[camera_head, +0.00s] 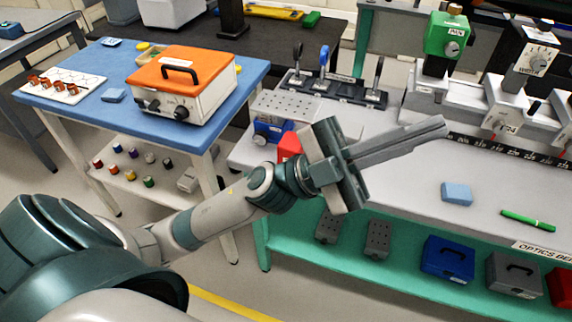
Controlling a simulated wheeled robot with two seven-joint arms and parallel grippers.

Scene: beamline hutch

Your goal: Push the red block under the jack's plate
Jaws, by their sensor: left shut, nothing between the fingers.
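The red block (288,146) stands on the grey bench near its front left corner, partly hidden behind my left wrist. The jack's plate (287,103) is a pale, perforated top just behind the block. Whether any of the block is beneath the plate cannot be told. My left gripper (440,127) is shut and empty. Its fingers point right over the bench, beyond the block, and its palm is beside the block in the picture. My right gripper is out of view.
A light blue block (457,193) and green pen (527,220) lie on the bench to the right. A rail instrument (442,98) lines the back. Open bench surface lies between them.

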